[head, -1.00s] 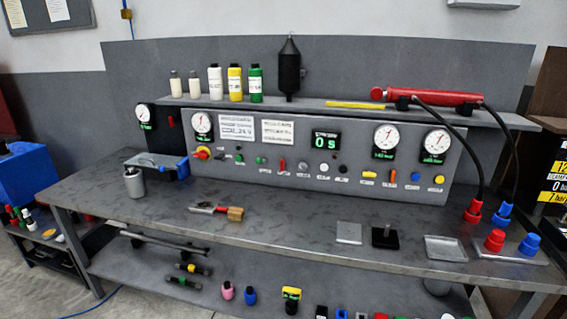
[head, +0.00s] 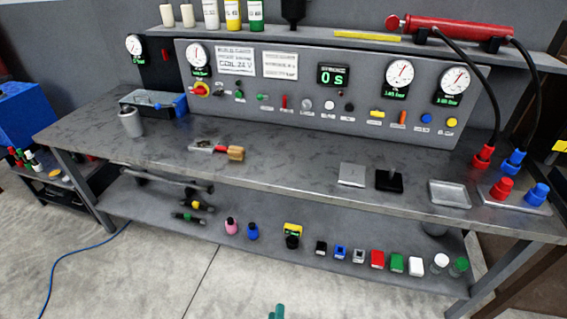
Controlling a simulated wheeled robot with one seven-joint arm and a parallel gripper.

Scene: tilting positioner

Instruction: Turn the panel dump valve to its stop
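The grey control panel (head: 300,130) stands at the back of the bench with a row of small controls. Towards its right are a yellow handle (head: 376,114), an orange handle (head: 402,117), a blue knob (head: 426,119) and a yellow knob (head: 452,122). A red lever (head: 284,102) stands upright left of the middle. A red and yellow rotary switch (head: 201,89) is at the far left. The labels are too small to read, so I cannot tell which one is the dump valve. My gripper is not recognisable in view.
The bench top (head: 285,160) is mostly clear before the panel. A red-handled tool (head: 218,150), a black block (head: 389,179) and a metal tray (head: 449,194) lie on it. Hoses run to red and blue couplings at right. A small teal piece (head: 277,312) shows at the bottom edge, unclear what.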

